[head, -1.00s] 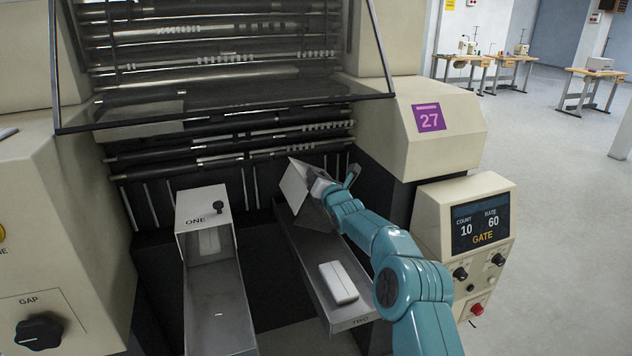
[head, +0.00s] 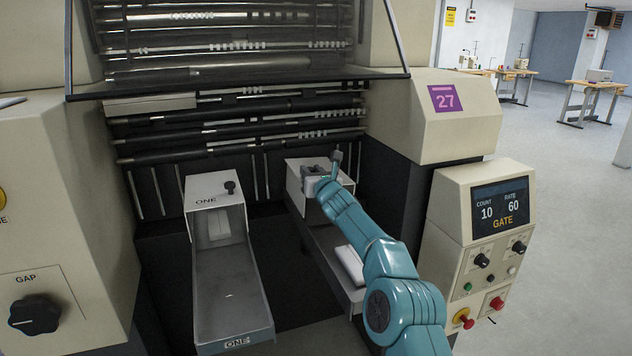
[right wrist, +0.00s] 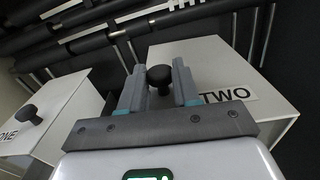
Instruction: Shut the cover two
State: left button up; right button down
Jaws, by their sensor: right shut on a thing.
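Cover two (head: 293,170) lies flat over the back end of the right-hand chute (head: 318,240), level much like cover one. In the right wrist view cover two (right wrist: 205,60) is a light panel with a "TWO" label. Its dark round knob (right wrist: 159,78) is between the fingers of my right gripper (right wrist: 160,88). In the head view my right gripper (head: 320,174) is shut on this knob, on top of the cover, and hides part of it. My left gripper is not in view.
Cover one (head: 205,188), with its own knob, lies flat on the left chute (head: 232,290). A white pack (head: 349,264) sits in the right chute, partly behind my arm. A control panel (head: 487,240) stands to the right. A clear guard (head: 240,85) hangs above.

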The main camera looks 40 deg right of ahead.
jog(key=shift+w+a+f+n+b, duration=0.15)
jog(key=shift+a+f+n+b, duration=0.35)
jog(key=shift+b, duration=0.35)
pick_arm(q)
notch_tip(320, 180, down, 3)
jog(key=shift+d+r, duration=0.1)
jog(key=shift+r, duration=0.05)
pick_arm(e)
jog(key=shift+a+f, duration=0.1)
jog(key=shift+f, duration=0.05)
jog(key=c, duration=0.8)
grip_release()
jog(key=shift+c, duration=0.2)
pick_arm(q)
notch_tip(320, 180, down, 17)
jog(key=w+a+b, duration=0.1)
jog(key=b, duration=1.6)
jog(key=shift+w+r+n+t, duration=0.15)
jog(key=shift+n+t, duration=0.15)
pick_arm(e)
jog(key=v, duration=1.6)
